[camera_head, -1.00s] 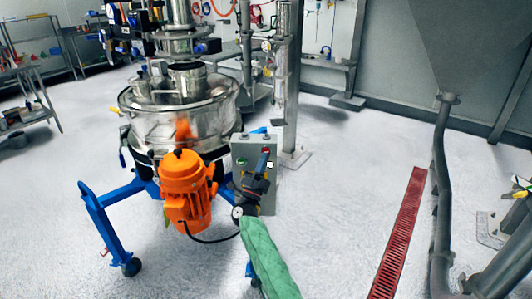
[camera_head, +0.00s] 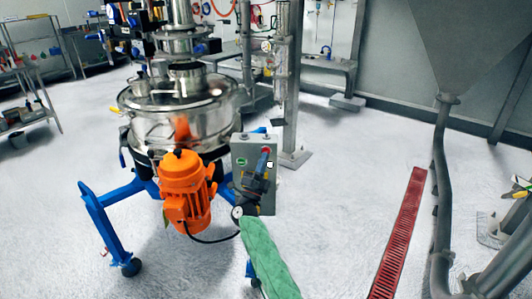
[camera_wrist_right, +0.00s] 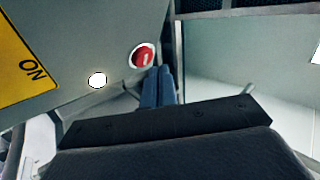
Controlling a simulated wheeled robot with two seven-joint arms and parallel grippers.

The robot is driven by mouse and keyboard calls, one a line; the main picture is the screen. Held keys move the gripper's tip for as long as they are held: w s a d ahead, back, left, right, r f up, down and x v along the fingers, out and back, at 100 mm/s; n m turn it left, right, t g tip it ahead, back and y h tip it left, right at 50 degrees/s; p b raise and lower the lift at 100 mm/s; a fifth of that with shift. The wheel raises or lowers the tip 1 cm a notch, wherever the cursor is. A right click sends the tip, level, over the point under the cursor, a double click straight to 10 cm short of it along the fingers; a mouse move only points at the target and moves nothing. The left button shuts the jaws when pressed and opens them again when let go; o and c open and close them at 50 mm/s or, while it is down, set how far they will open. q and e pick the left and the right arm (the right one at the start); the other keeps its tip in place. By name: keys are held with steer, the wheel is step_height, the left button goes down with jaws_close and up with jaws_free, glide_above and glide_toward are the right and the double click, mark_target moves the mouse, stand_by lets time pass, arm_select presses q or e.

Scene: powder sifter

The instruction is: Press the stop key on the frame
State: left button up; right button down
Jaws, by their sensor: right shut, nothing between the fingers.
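The grey control box (camera_head: 241,160) stands on the blue frame beside the orange motor. Its red stop key (camera_head: 267,150) shows near the upper right of the box face, and in the right wrist view it is the round red button (camera_wrist_right: 142,56). My right gripper (camera_head: 263,159) is in front of the box, its blue fingers shut and empty. In the right wrist view the fingertips (camera_wrist_right: 158,72) are just to the right of the red key and slightly below it. Whether they touch it I cannot tell. My left gripper is not in view.
The orange motor (camera_head: 186,185) and the steel sifter (camera_head: 180,120) stand left of the box. A steel post (camera_head: 291,100) rises behind it. A red floor grate (camera_head: 400,235) and a grey pipe (camera_head: 439,200) lie to the right, with open floor between.

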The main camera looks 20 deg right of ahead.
steer(key=shift+w, duration=0.2)
steer(key=shift+w+d, duration=0.15)
steer(key=shift+w, duration=0.05)
steer(key=shift+w+d+b, duration=0.15)
steer(key=shift+w+b, duration=0.25)
steer(key=shift+b, duration=0.05)
stand_by(0.7)
steer(key=shift+s, duration=0.15)
stand_by(0.3)
steer(key=shift+s+a, duration=0.3)
steer(key=shift+s, duration=0.35)
steer(key=s, duration=0.1)
steer(key=s+a+p, duration=0.1)
steer(key=s, duration=0.2)
steer(key=shift+s+a+p, duration=0.35)
stand_by(0.6)
